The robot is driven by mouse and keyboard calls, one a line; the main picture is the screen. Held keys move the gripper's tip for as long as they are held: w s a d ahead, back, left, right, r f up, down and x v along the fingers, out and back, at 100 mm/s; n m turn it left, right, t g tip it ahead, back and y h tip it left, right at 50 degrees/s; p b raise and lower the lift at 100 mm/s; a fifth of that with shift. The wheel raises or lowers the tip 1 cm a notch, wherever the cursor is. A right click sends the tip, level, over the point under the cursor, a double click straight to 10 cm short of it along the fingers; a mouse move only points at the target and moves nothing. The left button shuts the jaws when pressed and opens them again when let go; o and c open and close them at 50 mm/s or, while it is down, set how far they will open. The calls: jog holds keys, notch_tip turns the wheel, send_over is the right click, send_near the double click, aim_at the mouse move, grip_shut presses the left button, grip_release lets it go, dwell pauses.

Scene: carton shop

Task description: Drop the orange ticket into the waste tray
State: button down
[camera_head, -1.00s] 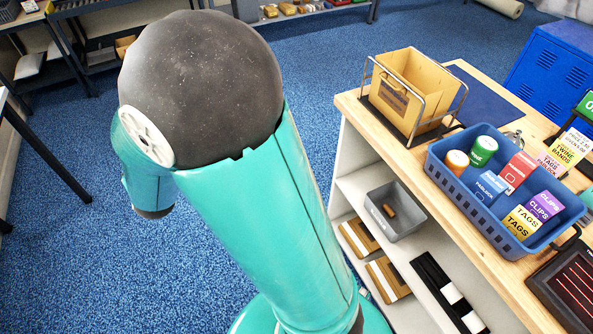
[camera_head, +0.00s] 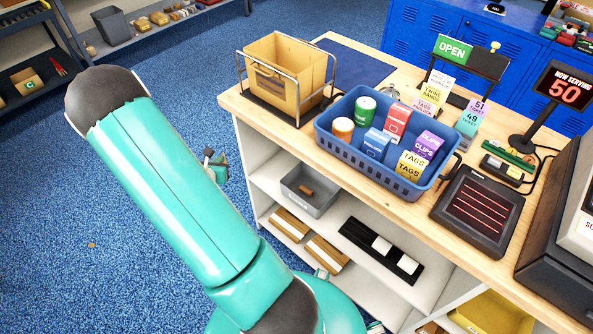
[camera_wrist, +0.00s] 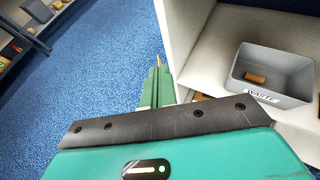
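The waste tray (camera_head: 312,203) is a grey open bin on the upper shelf under the counter, with a small brown piece inside. It also shows at the right in the wrist view (camera_wrist: 282,97), with a white label on its front. My gripper (camera_wrist: 158,70) points forward, left of the tray and outside the shelf's edge. Its green fingers look closed together. A thin orange sliver at their tips looks like the orange ticket (camera_wrist: 159,60) held edge-on.
The wooden counter (camera_head: 330,45) overhangs the shelf. It carries a tan box in a wire frame (camera_head: 287,70) and a blue basket of goods (camera_head: 375,175). A black bar with white blocks (camera_head: 380,250) lies right of the tray. A small orange scrap (camera_head: 92,246) lies on the open blue floor.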

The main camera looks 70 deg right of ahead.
jog(key=s+d+f+m+g, duration=0.2)
jog(key=s+d+f, duration=0.15)
jog(key=s, duration=0.45)
jog(key=s+d+f+m+g, duration=0.2)
jog(key=s+d+g, duration=0.15)
jog(key=s, duration=0.55)
jog(key=s+d+f+m+g, duration=0.2)
jog(key=s+d+f+m, duration=0.15)
jog(key=s, duration=0.45)
jog(key=shift+n+t+y, duration=0.25)
jog(key=shift+n+y, duration=0.05)
jog(key=shift+n, duration=0.25)
jog(key=shift+d+f, duration=0.2)
jog(key=shift+f, duration=2.75)
jog(key=c, duration=2.2)
grip_release()
jog(key=c, duration=1.6)
grip_release()
jog(key=shift+c, duration=0.2)
jog(key=v, duration=1.3)
jog(key=shift+a+r, duration=0.2)
jog(key=shift+a, duration=0.15)
jog(key=shift+w, duration=0.15)
